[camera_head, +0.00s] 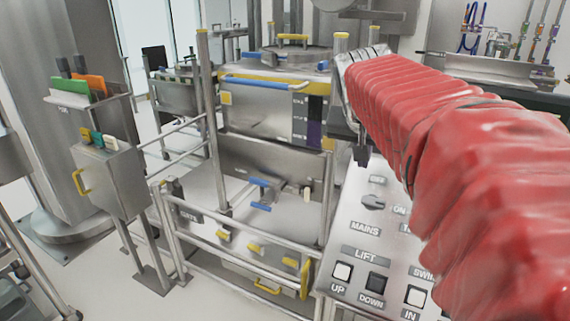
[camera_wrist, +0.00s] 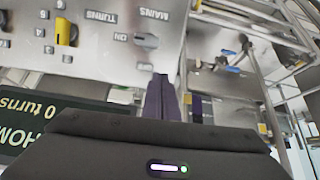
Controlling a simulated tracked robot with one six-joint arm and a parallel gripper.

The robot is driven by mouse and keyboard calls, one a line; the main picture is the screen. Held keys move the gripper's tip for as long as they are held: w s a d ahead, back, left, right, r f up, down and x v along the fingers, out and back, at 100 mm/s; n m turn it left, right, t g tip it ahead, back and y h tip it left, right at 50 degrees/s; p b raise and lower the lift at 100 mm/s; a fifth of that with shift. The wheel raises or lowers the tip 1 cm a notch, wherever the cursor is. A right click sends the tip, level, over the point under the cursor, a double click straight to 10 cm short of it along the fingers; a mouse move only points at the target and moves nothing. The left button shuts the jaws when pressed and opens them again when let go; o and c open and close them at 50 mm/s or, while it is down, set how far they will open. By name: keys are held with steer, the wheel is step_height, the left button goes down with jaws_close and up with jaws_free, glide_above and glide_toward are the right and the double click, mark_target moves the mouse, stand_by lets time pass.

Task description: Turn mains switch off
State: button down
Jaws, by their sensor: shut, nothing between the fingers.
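The mains switch (camera_head: 373,202) is a grey rotary knob on the sloped metal control panel, with a MAINS label below it and an ON label to its right. The knob lies roughly sideways, towards the ON label. It also shows upside down in the wrist view (camera_wrist: 146,41), near the top centre. My gripper (camera_head: 362,155) hangs above the panel at the end of the red-sleeved arm, just above the switch in the head view. In the wrist view my dark fingers (camera_wrist: 160,80) are together and empty, apart from the knob.
LIFT buttons (camera_head: 358,277) and more buttons sit lower on the panel. A yellow knob (camera_wrist: 66,32) is beside the switch in the wrist view. A metal bin (camera_head: 262,105) with blue handles and steel rails stands left of the panel. A dark display (camera_wrist: 45,125) is at the wrist view's left.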

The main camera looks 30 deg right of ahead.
steer(key=shift+w+d+r+m+h, duration=0.1)
steer(key=shift+d+r+m+h, duration=0.1)
steer(key=shift+d, duration=0.4)
steer(key=shift+d+r+m+h, duration=0.1)
steer(key=shift+d+r+m, duration=0.1)
steer(key=shift+d, duration=0.4)
glide_above(364, 196)
steer(key=w+d, duration=0.2)
steer(key=f, duration=0.8)
steer(key=shift+s+d+f, duration=0.1)
steer(key=shift+s+d, duration=0.1)
steer(key=shift+s+a+f, duration=0.4)
steer(key=shift+a+f, duration=0.1)
steer(key=shift+f, duration=0.25)
steer(key=shift+s+a+f, duration=0.4)
steer(key=shift+a+f, duration=0.1)
steer(key=shift+f, duration=0.25)
steer(key=shift+a, duration=0.2)
steer(key=shift+d, duration=0.3)
